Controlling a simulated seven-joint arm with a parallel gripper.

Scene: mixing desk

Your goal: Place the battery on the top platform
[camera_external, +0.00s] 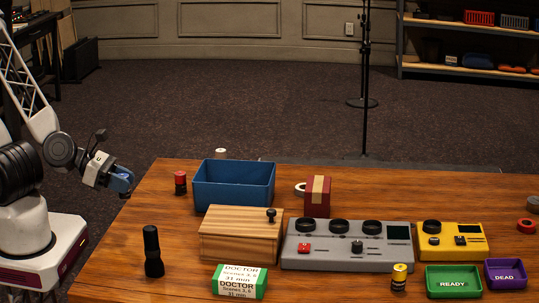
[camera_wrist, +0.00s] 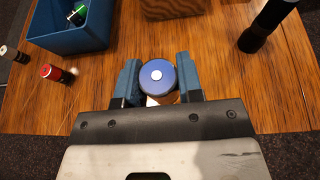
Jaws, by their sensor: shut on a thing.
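My gripper (camera_wrist: 158,84) is shut on a battery (camera_wrist: 157,75) with a round blue end and a pale centre spot, seen end-on in the wrist view. Its lower part is mostly hidden. In the external view my gripper (camera_external: 120,182) is at the table's left edge, and the held battery cannot be made out there. Nothing is clearly recognisable as a top platform; a lidded wooden box (camera_external: 238,243) with a black knob stands on the table.
A red-topped battery (camera_external: 180,183), a blue bin (camera_external: 235,191) holding a green-ended battery (camera_wrist: 78,14), and a black flashlight (camera_external: 152,252) stand nearby. A grey mixer (camera_external: 325,262), a yellow device (camera_external: 470,229), a yellow battery (camera_external: 399,277), and READY (camera_external: 453,294) and DEAD (camera_external: 505,284) trays are farther right.

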